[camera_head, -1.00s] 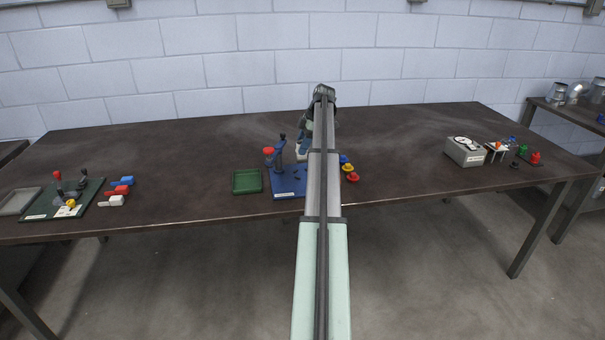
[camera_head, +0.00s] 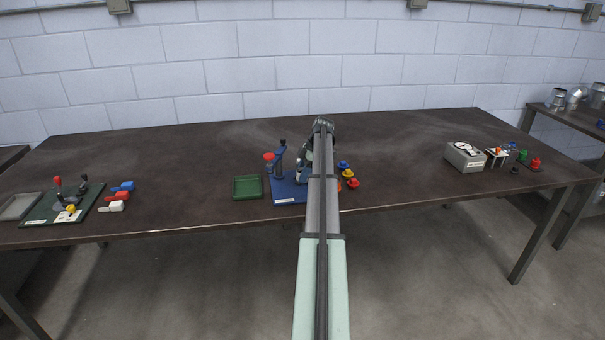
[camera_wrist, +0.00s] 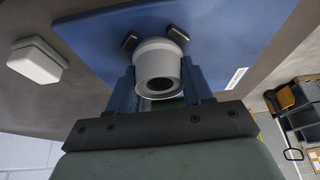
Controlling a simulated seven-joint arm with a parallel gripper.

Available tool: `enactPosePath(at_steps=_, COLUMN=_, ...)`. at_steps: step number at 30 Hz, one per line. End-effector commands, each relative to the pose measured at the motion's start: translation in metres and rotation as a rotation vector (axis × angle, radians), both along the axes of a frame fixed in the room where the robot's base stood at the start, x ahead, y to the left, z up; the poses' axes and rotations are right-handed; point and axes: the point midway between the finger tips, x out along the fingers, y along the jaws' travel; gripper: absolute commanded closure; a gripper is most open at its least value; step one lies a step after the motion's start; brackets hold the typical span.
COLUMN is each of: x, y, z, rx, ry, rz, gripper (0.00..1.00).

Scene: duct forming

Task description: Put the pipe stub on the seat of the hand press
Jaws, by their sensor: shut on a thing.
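The hand press has a blue base (camera_head: 290,191) in the middle of the table, with dark uprights (camera_head: 279,163) and a red top (camera_head: 268,156). My gripper (camera_wrist: 163,82) is shut on the pipe stub (camera_wrist: 158,60), a pale grey ring-like tube with a dark bore, held between its blue fingers. In the wrist view the blue base (camera_wrist: 220,35) lies behind the stub. I cannot tell whether the stub touches it. In the head view my arm hides the stub and much of the base's right side. I cannot make out the seat.
A green tray (camera_head: 247,196) stands just left of the press. Blue, yellow and red pieces (camera_head: 349,183) stand just right of my arm. A pale block (camera_wrist: 36,60) shows in the wrist view. A grey box (camera_head: 465,157) is farther right; a green board (camera_head: 62,204) is far left.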

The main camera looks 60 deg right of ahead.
Motion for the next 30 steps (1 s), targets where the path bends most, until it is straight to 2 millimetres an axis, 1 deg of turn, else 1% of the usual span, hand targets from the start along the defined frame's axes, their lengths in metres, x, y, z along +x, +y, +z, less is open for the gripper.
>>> enactPosePath(at_steps=7, x=0.000, y=0.000, z=-0.002, rx=0.000, ry=0.000, rz=0.000, gripper=0.81)
enactPosePath(at_steps=8, x=0.000, y=0.000, z=-0.002, rx=0.000, ry=0.000, rz=0.000, gripper=0.47)
enactPosePath(at_steps=15, x=0.000, y=0.000, z=-0.002, rx=0.000, ry=0.000, rz=0.000, gripper=0.24)
enactPosePath(at_steps=24, x=0.000, y=0.000, z=0.001, rx=0.000, ry=0.000, rz=0.000, gripper=0.24)
enactPosePath(at_steps=26, x=-0.001, y=-0.001, z=0.005, rx=0.000, ry=0.000, rz=0.000, gripper=0.24)
enactPosePath(at_steps=30, x=-0.005, y=-0.007, z=0.021, rx=-0.001, ry=-0.001, rz=0.000, gripper=0.24)
